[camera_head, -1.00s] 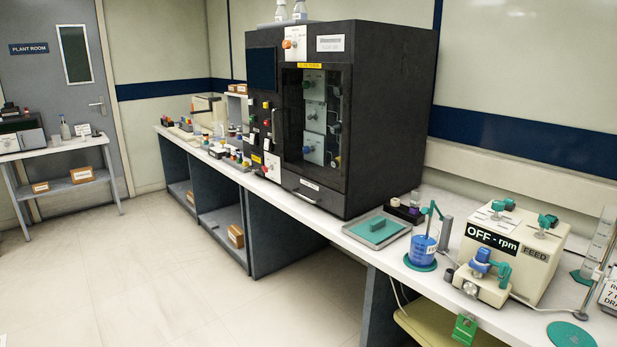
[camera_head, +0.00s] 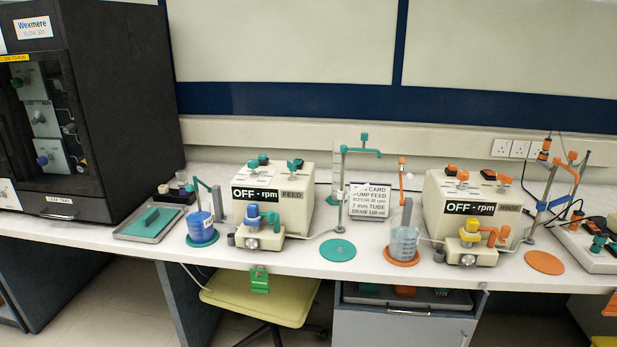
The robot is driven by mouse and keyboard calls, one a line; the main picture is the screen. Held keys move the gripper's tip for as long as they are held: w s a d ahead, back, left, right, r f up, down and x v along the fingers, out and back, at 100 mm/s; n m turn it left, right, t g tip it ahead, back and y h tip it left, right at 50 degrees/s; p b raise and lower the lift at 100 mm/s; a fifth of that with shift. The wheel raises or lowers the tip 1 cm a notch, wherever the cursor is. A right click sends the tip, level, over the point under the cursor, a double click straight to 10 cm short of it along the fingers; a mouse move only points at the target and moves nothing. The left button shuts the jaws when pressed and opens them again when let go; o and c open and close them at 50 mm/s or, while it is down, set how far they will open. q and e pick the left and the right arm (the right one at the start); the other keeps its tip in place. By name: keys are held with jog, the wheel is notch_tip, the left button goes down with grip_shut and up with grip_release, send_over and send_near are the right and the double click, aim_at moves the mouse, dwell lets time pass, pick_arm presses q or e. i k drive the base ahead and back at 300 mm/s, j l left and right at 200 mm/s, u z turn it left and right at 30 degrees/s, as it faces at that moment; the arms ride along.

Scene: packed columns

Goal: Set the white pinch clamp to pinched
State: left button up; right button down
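No part clearly reads as the white pinch clamp at this size. A small whitish piece (camera_head: 340,195) sits on the post of the teal-topped stand (camera_head: 342,165), between the two pump boxes. I cannot tell whether it is the clamp, or whether it is open or pinched. The FEED pump (camera_head: 272,200) is cream with teal knobs and reads OFF - rpm. The RINSE pump (camera_head: 470,210) has orange knobs and also reads OFF - rpm. Neither of my grippers is in view.
A blue-filled beaker (camera_head: 201,228) and a clear beaker (camera_head: 403,243) stand on the white bench (camera_head: 340,262). A printed card (camera_head: 367,203) stands between the pumps. A yellow-green chair (camera_head: 225,292) is under the bench. A black cabinet (camera_head: 120,90) stands at left.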

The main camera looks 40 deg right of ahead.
aim_at(364, 187)
jog(key=z, duration=1.75)
